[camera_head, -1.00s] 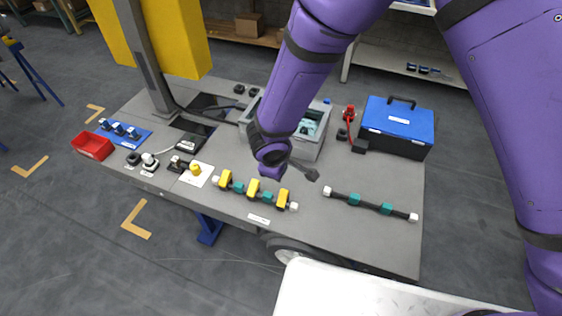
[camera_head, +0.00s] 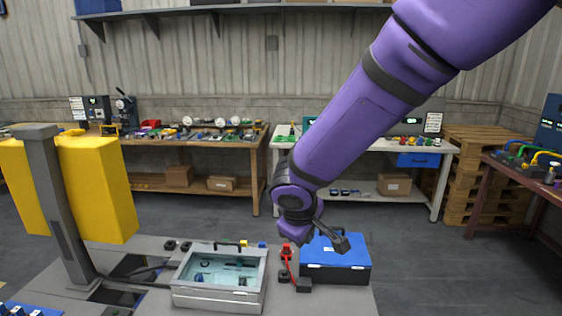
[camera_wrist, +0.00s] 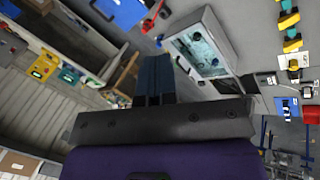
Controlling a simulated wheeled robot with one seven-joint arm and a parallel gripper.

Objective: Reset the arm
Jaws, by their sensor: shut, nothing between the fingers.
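My purple arm reaches down from the upper right in the head view. My gripper (camera_head: 342,243) is small and dark there, in front of the blue case's top edge in the picture; its height above the table is hard to judge. In the wrist view my gripper's dark fingers (camera_wrist: 154,80) lie side by side, shut, with nothing held between them.
A yellow-panelled post (camera_head: 60,200) stands left. Workbenches (camera_head: 195,143) and pallets (camera_head: 477,180) line the back.

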